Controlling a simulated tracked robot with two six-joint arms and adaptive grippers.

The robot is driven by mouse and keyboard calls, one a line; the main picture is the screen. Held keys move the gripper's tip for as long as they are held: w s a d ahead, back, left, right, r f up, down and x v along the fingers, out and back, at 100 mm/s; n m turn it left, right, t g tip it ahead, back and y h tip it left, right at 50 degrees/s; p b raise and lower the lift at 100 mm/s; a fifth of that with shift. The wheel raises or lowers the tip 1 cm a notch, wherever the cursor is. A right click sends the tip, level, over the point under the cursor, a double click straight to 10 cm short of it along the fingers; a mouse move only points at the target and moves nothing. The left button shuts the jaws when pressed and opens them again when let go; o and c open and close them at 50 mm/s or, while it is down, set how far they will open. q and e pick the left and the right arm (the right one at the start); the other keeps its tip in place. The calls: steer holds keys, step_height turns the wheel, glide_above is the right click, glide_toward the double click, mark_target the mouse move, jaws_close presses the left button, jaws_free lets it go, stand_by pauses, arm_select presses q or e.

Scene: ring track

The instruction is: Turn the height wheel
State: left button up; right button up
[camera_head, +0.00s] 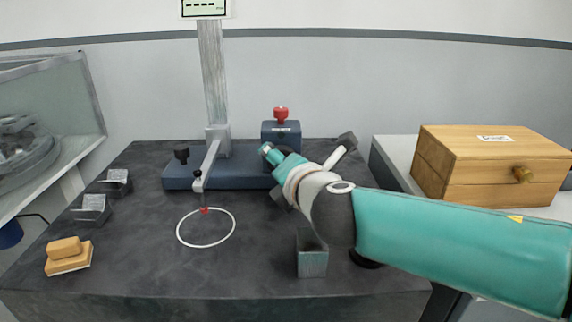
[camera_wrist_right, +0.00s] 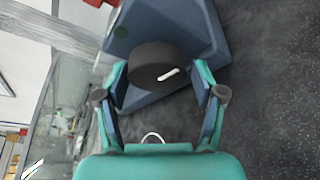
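The height wheel (camera_wrist_right: 152,62) is a dark round knob with a white mark, on the side of a blue block (camera_wrist_right: 195,28) in the right wrist view. My right gripper (camera_wrist_right: 160,76) is open, with one teal finger on each side of the wheel. Gaps show between the fingers and the wheel; I cannot tell how deep it sits between them. In the head view my right gripper (camera_head: 270,152) reaches to the front of the blue block (camera_head: 281,132), and my arm hides the wheel there. My left gripper is not in view.
A blue base (camera_head: 185,176) carries a column (camera_head: 213,80), a red knob (camera_head: 281,114) and a black knob (camera_head: 182,155). A red-tipped probe (camera_head: 204,209) hangs by a white ring (camera_head: 181,236). A grey open box (camera_head: 312,264) stands below my arm. A wooden box (camera_head: 480,180) is at right.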

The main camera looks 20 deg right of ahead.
steer(key=shift+o, duration=0.2)
steer(key=shift+r, duration=0.1)
steer(key=shift+s, duration=0.1)
steer(key=shift+s+r, duration=0.2)
steer(key=shift+s, duration=0.15)
steer(key=v, duration=1.1)
steer(key=shift+f, duration=0.2)
